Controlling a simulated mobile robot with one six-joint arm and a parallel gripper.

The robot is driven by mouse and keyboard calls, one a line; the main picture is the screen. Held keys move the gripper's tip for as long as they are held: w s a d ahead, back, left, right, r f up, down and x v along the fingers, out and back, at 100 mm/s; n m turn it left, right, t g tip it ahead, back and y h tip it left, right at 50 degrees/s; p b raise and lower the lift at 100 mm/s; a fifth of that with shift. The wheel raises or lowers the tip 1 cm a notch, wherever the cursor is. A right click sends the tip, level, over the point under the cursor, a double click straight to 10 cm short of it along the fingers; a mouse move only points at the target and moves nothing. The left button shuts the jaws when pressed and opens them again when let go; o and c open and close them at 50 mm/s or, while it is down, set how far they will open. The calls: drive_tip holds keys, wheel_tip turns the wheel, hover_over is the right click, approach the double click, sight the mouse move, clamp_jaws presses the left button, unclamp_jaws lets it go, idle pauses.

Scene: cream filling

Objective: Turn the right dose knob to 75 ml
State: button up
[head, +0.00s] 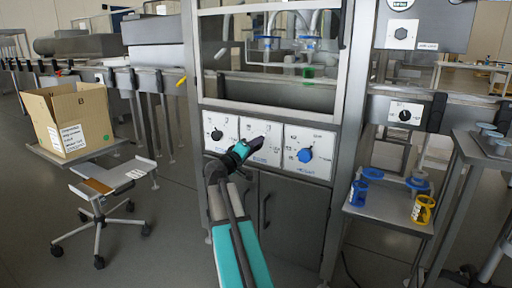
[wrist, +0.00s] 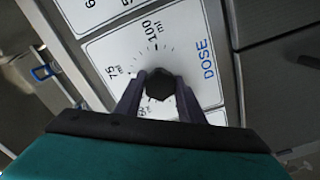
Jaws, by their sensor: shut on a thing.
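A black faceted dose knob (wrist: 160,84) sits on a white dial panel (wrist: 205,60) marked DOSE in blue. In the wrist view, 75 ml is printed to the knob's upper left and 100 ml above it; a lower mark is partly covered. I cannot make out the knob's pointer. My gripper (wrist: 159,97) has one dark finger on each side of the knob and is shut on it. In the head view, my gripper (head: 257,143) reaches the middle panel (head: 273,131) of the machine front and hides its knob.
A left panel with a black knob (head: 217,135) and a right panel with a blue knob (head: 305,155) flank the middle one. A side table (head: 385,213) with blue and yellow holders stands right. A cardboard box (head: 68,120) and a wheeled stool (head: 108,180) are left.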

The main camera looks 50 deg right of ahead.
drive_tip(key=o, duration=1)
drive_tip(key=shift+o, duration=0.2)
drive_tip(key=shift+a, duration=0.2)
drive_tip(key=p+v, duration=0.4)
drive_tip(key=v, duration=0.9)
drive_tip(key=shift+a, duration=0.3)
drive_tip(key=shift+f, duration=0.1)
